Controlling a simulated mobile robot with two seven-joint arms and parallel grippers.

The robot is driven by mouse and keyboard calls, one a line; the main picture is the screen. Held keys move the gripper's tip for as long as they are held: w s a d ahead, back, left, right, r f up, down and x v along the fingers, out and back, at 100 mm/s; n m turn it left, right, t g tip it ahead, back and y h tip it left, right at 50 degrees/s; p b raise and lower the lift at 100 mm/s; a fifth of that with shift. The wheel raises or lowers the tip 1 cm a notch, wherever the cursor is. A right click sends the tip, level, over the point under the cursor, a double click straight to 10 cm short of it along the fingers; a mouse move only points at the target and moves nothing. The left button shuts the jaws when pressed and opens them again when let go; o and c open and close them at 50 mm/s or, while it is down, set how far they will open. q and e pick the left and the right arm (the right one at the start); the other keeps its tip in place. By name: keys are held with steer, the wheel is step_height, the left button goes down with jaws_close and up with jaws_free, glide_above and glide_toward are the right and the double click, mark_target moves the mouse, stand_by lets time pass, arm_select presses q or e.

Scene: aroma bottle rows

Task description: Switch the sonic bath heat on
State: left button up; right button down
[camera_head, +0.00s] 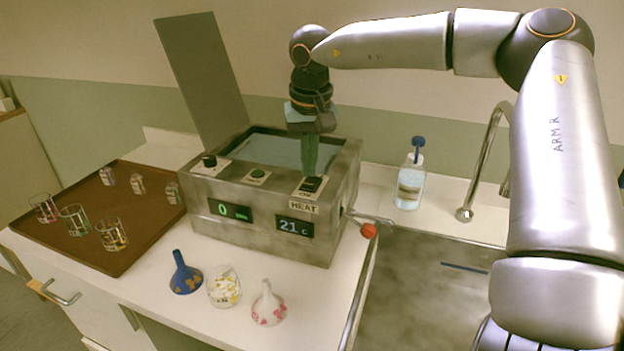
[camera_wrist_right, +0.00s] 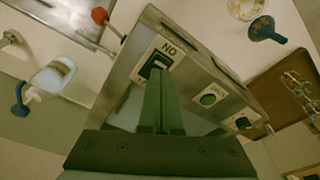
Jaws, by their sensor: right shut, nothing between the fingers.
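The sonic bath (camera_head: 262,233) is a grey metal box on the counter with its lid (camera_head: 203,80) raised. A black heat switch (camera_head: 312,185) sits on its front right top edge above a HEAT label. The display reads 21 C on the right and 0 on the left. In the right wrist view the switch (camera_wrist_right: 155,66) lies on a plate with an ON marking, just beyond my fingertips. My right gripper (camera_head: 309,173) is shut and empty, pointing down right at the switch. I cannot tell whether the tips touch it. My left gripper is not in view.
A green button (camera_head: 258,174) and black knob (camera_head: 209,161) share the bath's top edge. A brown tray (camera_head: 95,248) with glasses stands left. Funnels and a beaker (camera_head: 224,290) stand in front. A wash bottle (camera_head: 410,180), red-tipped valve (camera_head: 369,231) and sink are right.

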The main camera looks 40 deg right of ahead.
mark_target(309, 184)
steer(key=shift+f+b, duration=0.55)
steer(key=shift+f, duration=0.4)
stand_by(0.8)
steer(key=shift+r, duration=0.1)
step_height(309, 184, up, 7)
steer(key=p, duration=0.6)
steer(key=shift+p, duration=0.4)
stand_by(0.3)
